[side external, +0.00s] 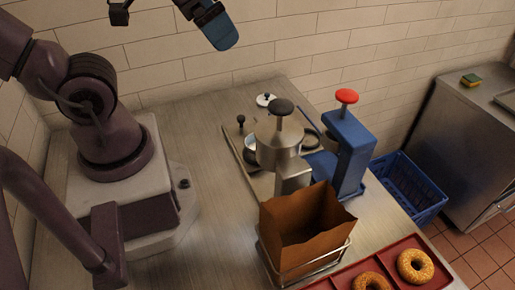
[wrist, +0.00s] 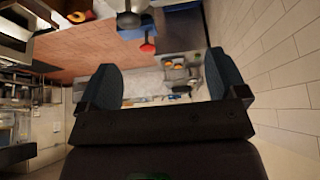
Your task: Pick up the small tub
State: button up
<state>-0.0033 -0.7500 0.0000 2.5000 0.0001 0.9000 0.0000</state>
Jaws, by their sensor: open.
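I cannot tell for certain which thing is the small tub. The likeliest is a small white round thing with a dark knob (side external: 265,99) at the back of the counter in the side external view, behind the metal dispenser. My gripper (wrist: 160,64) shows in the wrist view with two blue-grey fingers wide apart and nothing between them. In the side external view it is high above the counter by the back wall, partly cut off by the top edge. It is well apart from the white thing.
A metal dispenser with a black knob (side external: 281,150) and a blue one with a red knob (side external: 349,150) stand mid-counter. In front are a brown paper bag (side external: 300,225) in a wire holder and a red tray (side external: 405,250) with bagels. A blue crate (side external: 410,188) is at right.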

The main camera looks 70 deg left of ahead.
jog(key=s+a+f+n+h, duration=0.1)
jog(key=a+f+n+h, duration=0.25)
jog(key=f+n, duration=0.4)
jog(key=s+a+f+n+g+h, duration=0.1)
jog(key=a+f+n+h, duration=0.25)
jog(key=f+n, duration=0.4)
jog(key=s+a+f+n+h, duration=0.1)
jog(key=a+f+n+h, duration=0.25)
jog(key=f+n, duration=0.45)
jog(key=w+f+n+t, duration=0.1)
jog(key=w+f, duration=0.1)
jog(key=w+d+f+n+t, duration=0.1)
jog(key=w+f+t, duration=0.1)
jog(key=w, duration=0.1)
jog(key=w+d+f+n+t+y, duration=0.1)
jog(key=w+n+t, duration=0.1)
jog(key=shift+w+d+f, duration=0.25)
jog(key=shift+w+f, duration=0.15)
jog(key=shift+a+f+x, duration=0.1)
jog(key=shift+f+x, duration=0.05)
jog(key=shift+x, duration=1.2)
jog(key=shift+a+f+x, duration=0.15)
jog(key=shift+x, duration=1.15)
jog(key=c, duration=1.1)
